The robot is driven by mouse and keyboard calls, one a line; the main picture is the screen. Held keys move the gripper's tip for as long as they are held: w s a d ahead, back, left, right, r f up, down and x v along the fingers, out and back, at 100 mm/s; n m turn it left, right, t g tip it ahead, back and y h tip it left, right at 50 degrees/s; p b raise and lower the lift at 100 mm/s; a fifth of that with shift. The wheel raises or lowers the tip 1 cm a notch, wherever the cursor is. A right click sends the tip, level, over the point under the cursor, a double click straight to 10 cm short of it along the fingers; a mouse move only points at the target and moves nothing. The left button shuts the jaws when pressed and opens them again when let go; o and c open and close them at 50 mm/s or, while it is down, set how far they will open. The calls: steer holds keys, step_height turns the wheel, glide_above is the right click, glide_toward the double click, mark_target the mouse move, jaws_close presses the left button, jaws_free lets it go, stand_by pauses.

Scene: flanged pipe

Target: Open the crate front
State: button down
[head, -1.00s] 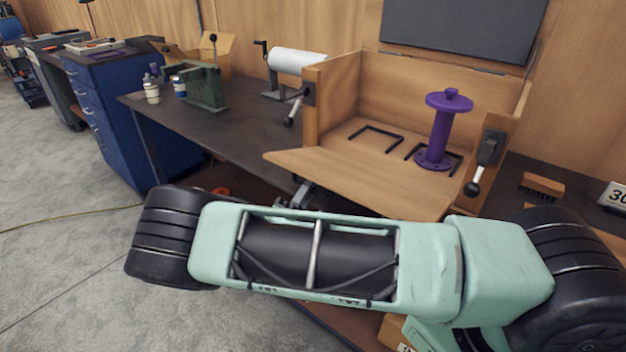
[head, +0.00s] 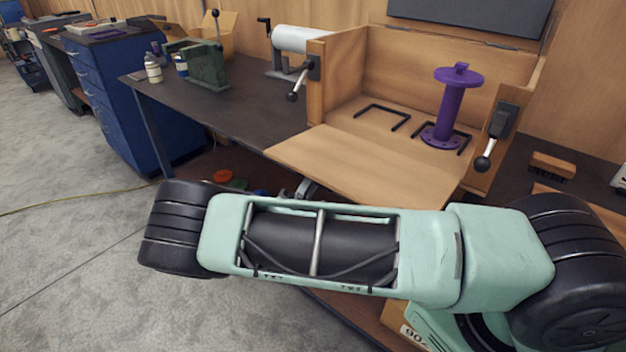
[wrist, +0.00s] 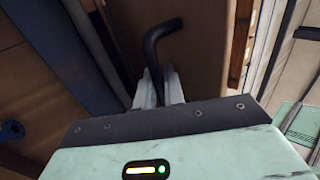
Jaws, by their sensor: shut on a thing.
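The wooden crate (head: 430,62) stands on the dark bench with its front panel (head: 370,165) folded down and outward, roughly level with the crate floor. A purple flanged pipe (head: 450,105) stands upright inside. My gripper (head: 304,190) is mostly hidden behind my arm, below the panel's outer edge. In the wrist view my gripper (wrist: 158,90) is shut on a black bent handle (wrist: 158,48) in front of a brown board. Lever latches with ball ends sit on the left post (head: 303,78) and right post (head: 497,135), both apart from the panel.
Black U-shaped brackets (head: 383,117) lie on the crate floor. A green press (head: 200,65) and a white roll (head: 300,38) stand on the bench (head: 235,115) to the left. A brush (head: 552,166) lies at right. The floor at left is open.

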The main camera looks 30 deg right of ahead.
steer(key=c, duration=1.6)
jaws_free()
steer(key=shift+b+v, duration=2.4)
steer(key=shift+v, duration=6.35)
